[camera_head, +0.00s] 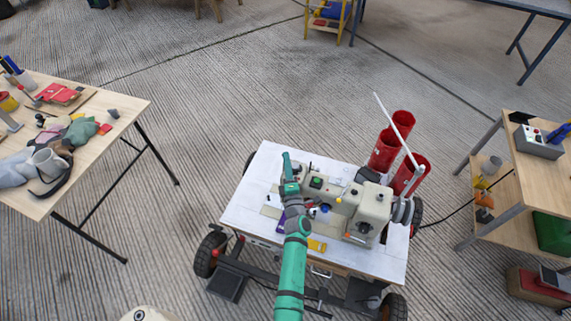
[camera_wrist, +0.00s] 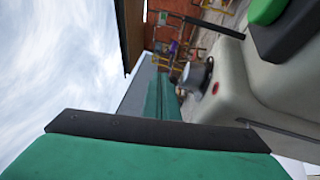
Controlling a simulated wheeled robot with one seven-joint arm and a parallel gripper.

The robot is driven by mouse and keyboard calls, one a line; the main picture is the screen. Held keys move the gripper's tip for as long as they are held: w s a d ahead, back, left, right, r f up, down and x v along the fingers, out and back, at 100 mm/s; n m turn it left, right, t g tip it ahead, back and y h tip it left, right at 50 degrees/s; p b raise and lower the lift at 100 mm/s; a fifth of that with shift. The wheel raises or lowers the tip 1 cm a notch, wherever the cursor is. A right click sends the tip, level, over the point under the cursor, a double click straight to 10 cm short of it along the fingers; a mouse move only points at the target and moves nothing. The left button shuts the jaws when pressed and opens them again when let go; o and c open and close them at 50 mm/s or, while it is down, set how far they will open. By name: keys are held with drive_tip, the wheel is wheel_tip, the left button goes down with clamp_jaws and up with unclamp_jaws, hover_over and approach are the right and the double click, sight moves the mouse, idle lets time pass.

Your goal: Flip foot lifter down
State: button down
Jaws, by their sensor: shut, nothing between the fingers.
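The sewing machine (camera_head: 340,203) is cream-grey and stands on a white-topped cart. It has a green button (camera_head: 316,182) on top. My teal arm reaches up from the bottom of the head view, and my gripper (camera_head: 287,160) is shut and empty at the machine's left end. In the wrist view the machine's pale body (camera_wrist: 235,95) fills the right side, tilted, with a grey round knob (camera_wrist: 196,76) and a red dot on it. A teal and black part of mine crosses the bottom. I cannot make out the foot lifter; contact with it cannot be told.
Red cylinders (camera_head: 385,150) and a thin white rod (camera_head: 397,130) stand at the cart's back right. A cluttered wooden table (camera_head: 125,108) is at left, and a workbench (camera_head: 540,120) at right.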

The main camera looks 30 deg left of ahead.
drive_tip(key=shift+w, duration=0.2)
idle(0.6)
drive_tip(key=shift+s+d+r, duration=0.15)
drive_tip(key=shift+s, duration=0.05)
drive_tip(key=s+d+r, duration=0.4)
drive_tip(key=s+d, duration=0.4)
drive_tip(key=s, duration=0.1)
drive_tip(key=shift+s+d+r, duration=0.15)
drive_tip(key=shift+d+r, duration=0.1)
drive_tip(key=shift+d, duration=0.15)
